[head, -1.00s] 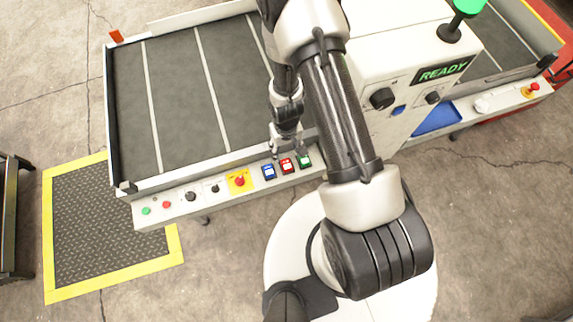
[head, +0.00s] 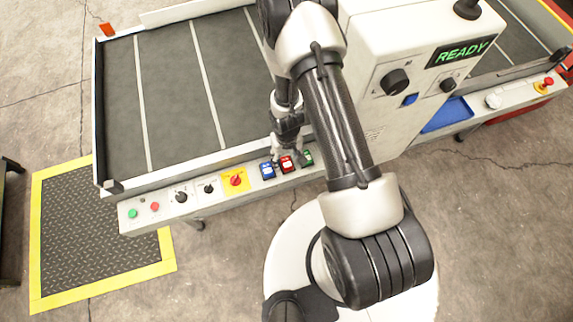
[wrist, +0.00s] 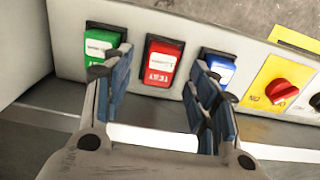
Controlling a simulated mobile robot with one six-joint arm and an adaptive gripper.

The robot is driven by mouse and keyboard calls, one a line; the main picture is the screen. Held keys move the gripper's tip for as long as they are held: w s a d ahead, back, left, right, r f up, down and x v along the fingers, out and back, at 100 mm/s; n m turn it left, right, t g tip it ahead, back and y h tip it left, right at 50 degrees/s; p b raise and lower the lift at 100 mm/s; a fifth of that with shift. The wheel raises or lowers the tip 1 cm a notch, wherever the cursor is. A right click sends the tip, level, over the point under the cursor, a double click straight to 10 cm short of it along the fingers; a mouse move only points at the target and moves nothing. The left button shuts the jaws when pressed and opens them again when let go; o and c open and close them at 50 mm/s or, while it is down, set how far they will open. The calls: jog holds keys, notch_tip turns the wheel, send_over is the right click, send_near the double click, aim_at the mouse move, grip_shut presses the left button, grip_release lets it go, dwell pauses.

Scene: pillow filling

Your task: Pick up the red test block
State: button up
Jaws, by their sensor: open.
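The red test block (head: 287,165) sits on the machine's front ledge between a blue block (head: 267,171) and a green block (head: 308,158). In the wrist view the red block (wrist: 161,64) has a white label and sits in a dark holder. My gripper (head: 290,158) is over the ledge at these blocks. In the wrist view my gripper (wrist: 157,68) is open, with its blue-padded fingers on either side of the red block's position. The left finger overlaps the green block (wrist: 100,46) and the right finger overlaps the blue block (wrist: 218,68). Whether the fingers touch anything is unclear.
A yellow plate with a red knob (head: 236,180) and several buttons lie along the ledge to the left. The conveyor bed (head: 175,90) is behind, bare. A white control box showing READY (head: 420,60) stands to the right.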

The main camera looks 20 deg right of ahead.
jog(key=shift+f+b, duration=0.6)
jog(key=shift+f, duration=0.35)
jog(key=shift+r, duration=0.1)
jog(key=shift+c, duration=0.2)
jog(key=c, duration=1.1)
